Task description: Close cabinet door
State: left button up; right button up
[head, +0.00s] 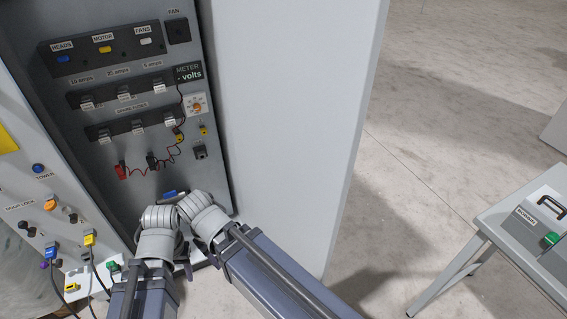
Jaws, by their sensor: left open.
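The cabinet's inside panel (140,85) is exposed at the left, with switches, fuses, a meter label and red and black leads. A tall plain pale panel (285,100) stands directly to its right. It looks like the cabinet door swung open, with a thick outer edge at its right side. My arm links rise from the bottom and bend in front of the panel's lower part, hiding some of it. My left gripper (186,262) shows only as a small dark part between those links. It is open and appears empty.
A light control face (32,180) with knobs and plugged cables stands at the far left, close to my arm. A grey table (488,222) carrying a case (530,222) with a green part is at the right. The concrete floor (440,130) between is clear.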

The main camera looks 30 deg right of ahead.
aim_at(299, 76)
jog(key=k+l+u, duration=0.1)
jog(key=k+l, duration=0.15)
jog(key=k+l+u, duration=0.1)
jog(key=k, duration=0.3)
jog(key=k+l, duration=0.1)
jog(key=l, duration=0.35)
jog(key=l+u, duration=0.15)
jog(key=l, duration=0.35)
jog(key=k+l, duration=0.15)
jog(key=l, duration=0.3)
jog(key=l+u, duration=0.1)
jog(key=l, duration=0.5)
